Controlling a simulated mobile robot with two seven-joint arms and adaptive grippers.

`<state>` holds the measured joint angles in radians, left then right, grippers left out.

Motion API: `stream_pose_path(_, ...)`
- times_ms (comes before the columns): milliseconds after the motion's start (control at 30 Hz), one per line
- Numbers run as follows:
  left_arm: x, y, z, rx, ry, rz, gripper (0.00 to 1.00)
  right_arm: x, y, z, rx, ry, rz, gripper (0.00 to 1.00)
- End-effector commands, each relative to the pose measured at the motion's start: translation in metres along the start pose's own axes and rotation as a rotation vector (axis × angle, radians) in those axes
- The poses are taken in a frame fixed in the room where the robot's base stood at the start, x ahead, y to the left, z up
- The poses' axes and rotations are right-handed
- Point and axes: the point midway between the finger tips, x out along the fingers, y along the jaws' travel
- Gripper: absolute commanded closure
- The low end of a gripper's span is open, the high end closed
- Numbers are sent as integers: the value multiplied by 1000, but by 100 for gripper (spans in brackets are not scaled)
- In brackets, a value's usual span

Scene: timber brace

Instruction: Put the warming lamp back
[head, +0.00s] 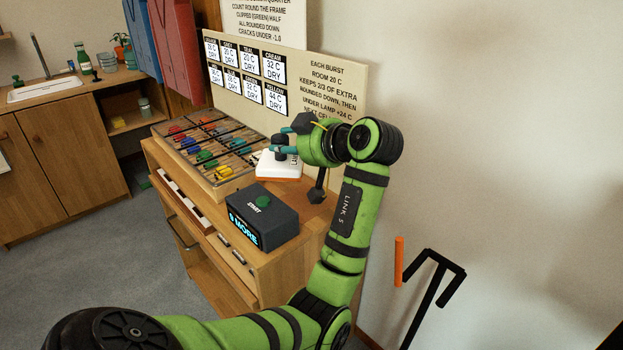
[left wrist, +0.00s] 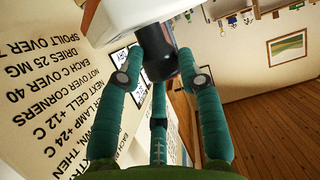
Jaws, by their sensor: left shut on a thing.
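The warming lamp appears to be the white block with an orange lower edge (head: 277,167) and a dark upright knob (head: 280,141). My left gripper (head: 285,151) has its teal fingers closed around the knob. In the left wrist view the fingers (left wrist: 158,66) grip the dark knob (left wrist: 157,52), with the white body (left wrist: 130,14) beyond it. The lamp is at the right end of the gridded tray (head: 203,151); I cannot tell whether it touches anything below. A dark post on a foot (head: 317,188) stands just right of it. My right gripper is out of view.
A dark box with a green button (head: 263,215) and a lit display sits at the front of the wooden cabinet (head: 290,262). Several coloured pieces lie in the tray. A sign board (head: 330,85) stands behind. A black stand with an orange bar (head: 430,285) is at right.

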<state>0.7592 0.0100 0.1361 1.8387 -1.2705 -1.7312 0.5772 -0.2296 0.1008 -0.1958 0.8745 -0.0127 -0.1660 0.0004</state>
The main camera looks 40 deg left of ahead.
Motion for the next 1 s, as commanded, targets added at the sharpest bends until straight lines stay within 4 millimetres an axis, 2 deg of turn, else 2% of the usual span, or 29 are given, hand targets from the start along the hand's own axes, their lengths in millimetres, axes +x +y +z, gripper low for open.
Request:
stream_pose_path(100, -1, 26, -1, 1, 2, 0, 100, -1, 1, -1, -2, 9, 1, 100)
stream_pose_path(300, -1, 61, 2, 2, 3, 0, 100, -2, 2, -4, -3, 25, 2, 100)
stream_pose_path(400, 10, 56, 30, 4, 1, -2, 100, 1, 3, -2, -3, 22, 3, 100)
stream_pose_path(500, 17, 55, 47, 4, 3, -1, 100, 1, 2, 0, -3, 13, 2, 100)
stream_pose_path(767, 26, 54, 69, 1, 2, 0, 100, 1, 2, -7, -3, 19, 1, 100)
stream_pose_path(1000, 40, 52, 104, 2, 3, 0, 100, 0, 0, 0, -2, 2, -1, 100)
